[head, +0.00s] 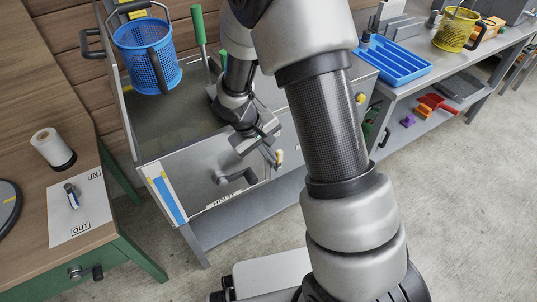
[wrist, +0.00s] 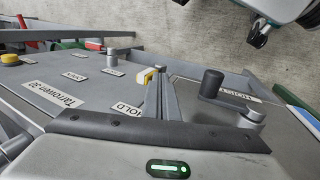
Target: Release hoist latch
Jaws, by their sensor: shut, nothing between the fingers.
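The hoist latch appears to be the small yellow-tipped lever (head: 279,156) on the front of the grey bench. It also shows in the wrist view (wrist: 146,77), beside a partly hidden HOLD label (wrist: 128,109). My gripper (head: 272,157) is at the front panel, right by the lever. Its fingers (wrist: 162,75) are shut with nothing between them. I cannot tell whether they touch the lever. The hoist crank (head: 236,178) with its dark handle (wrist: 212,84) is left of my gripper in the head view, above the HOIST label (head: 224,200). A blue mesh basket (head: 147,58) is raised at the bench's back left.
A wooden table (head: 30,100) with an IN/OUT sheet (head: 85,228) stands at left. At right, a grey bench holds a blue tray (head: 393,60) and a yellow basket (head: 455,29). The panel also bears a yellow button (wrist: 11,59) and a grey knob (wrist: 112,59). Floor at right is clear.

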